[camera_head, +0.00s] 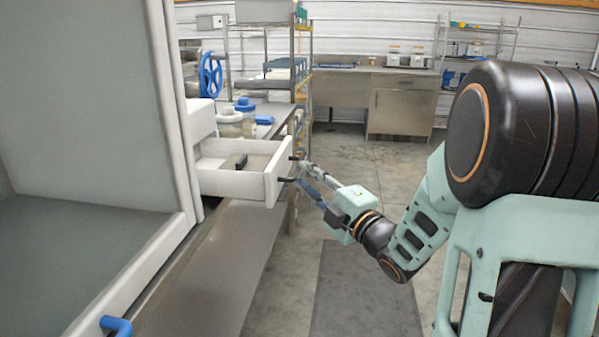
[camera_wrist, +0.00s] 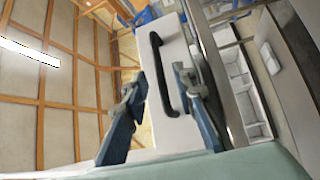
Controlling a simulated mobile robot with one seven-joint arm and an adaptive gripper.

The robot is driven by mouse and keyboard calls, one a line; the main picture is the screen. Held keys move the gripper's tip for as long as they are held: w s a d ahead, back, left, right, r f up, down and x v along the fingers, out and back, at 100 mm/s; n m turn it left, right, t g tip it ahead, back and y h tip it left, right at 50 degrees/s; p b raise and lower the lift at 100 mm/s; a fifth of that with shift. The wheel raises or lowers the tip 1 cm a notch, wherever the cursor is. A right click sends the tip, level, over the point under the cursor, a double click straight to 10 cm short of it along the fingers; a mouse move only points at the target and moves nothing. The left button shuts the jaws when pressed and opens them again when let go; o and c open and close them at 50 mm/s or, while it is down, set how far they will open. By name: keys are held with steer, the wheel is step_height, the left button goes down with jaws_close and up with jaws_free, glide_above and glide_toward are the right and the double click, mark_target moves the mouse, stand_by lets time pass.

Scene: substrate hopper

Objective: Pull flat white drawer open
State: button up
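The flat white drawer (camera_head: 238,184) stands pulled out of a white housing above the bench at the left in the head view. Its front panel also shows in the wrist view (camera_wrist: 180,130), with a black bar handle (camera_wrist: 158,75) on it. My gripper (camera_head: 302,173) is in front of the drawer's front, at the handle. In the wrist view its two blue-grey fingers are spread, one on each side of the handle, with gaps between. I cannot tell whether either finger touches the handle.
A dark small block (camera_head: 238,162) lies in the drawer. A large white cabinet with a clear pane (camera_head: 90,90) fills the left. Blue-lidded jars (camera_head: 230,118) stand behind the drawer on the steel bench (camera_head: 215,270). The floor (camera_head: 370,155) beyond my arm is clear.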

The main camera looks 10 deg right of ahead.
steer(key=v, duration=0.8)
steer(key=shift+s, duration=0.2)
steer(key=shift+d, duration=0.1)
